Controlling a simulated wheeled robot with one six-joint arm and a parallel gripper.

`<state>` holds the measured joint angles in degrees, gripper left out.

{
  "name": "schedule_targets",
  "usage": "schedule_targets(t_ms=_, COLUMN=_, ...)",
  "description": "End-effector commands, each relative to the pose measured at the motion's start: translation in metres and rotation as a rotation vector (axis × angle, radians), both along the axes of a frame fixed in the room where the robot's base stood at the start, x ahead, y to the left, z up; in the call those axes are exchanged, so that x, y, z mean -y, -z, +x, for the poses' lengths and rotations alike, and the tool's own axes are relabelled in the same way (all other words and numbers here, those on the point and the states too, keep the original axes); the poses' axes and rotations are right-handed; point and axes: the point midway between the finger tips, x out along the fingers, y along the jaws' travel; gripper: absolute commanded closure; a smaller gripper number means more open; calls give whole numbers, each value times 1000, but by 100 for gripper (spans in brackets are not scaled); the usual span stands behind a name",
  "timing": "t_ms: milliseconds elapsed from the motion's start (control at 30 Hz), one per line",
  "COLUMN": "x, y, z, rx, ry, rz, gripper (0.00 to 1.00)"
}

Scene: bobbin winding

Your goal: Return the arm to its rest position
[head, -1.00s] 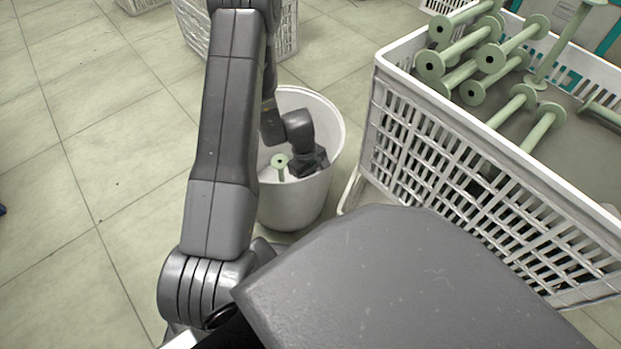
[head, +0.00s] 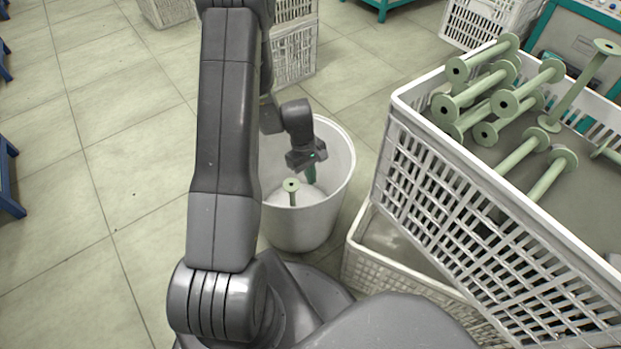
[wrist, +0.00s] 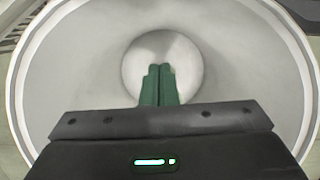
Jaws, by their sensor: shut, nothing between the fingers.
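My gripper (head: 311,176) hangs over the white bucket (head: 343,185), its green fingers pointing down into the opening. The fingers are together with nothing between them, as the wrist view shows (wrist: 160,72). A pale green bobbin (head: 291,187) stands upright inside the bucket, left of my fingers and apart from them. The wrist view looks straight down into the bucket (wrist: 70,75) and its round bottom; I cannot make out the bobbin there.
A white slatted crate (head: 440,165) with several green bobbins (head: 515,150) stands to the right, close to the bucket. Another white crate (head: 375,250) is below it. More crates (head: 293,50) stand behind. The tiled floor at left is mostly clear.

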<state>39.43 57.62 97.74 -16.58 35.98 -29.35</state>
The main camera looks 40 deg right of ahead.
Motion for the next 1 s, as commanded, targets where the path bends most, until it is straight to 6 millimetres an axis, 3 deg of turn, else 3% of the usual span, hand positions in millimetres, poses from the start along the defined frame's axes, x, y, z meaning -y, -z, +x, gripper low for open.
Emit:
schedule_targets(t_ms=467, x=0, y=0, z=0, rx=-1, ry=0, rz=1, gripper=100)
schedule_targets(t_ms=667, x=0, y=25, z=-6, rx=-3, ry=3, rz=2, gripper=100)
schedule_targets(t_ms=1000, x=1, y=89, z=-22, rx=-2, ry=1, rz=2, gripper=100)
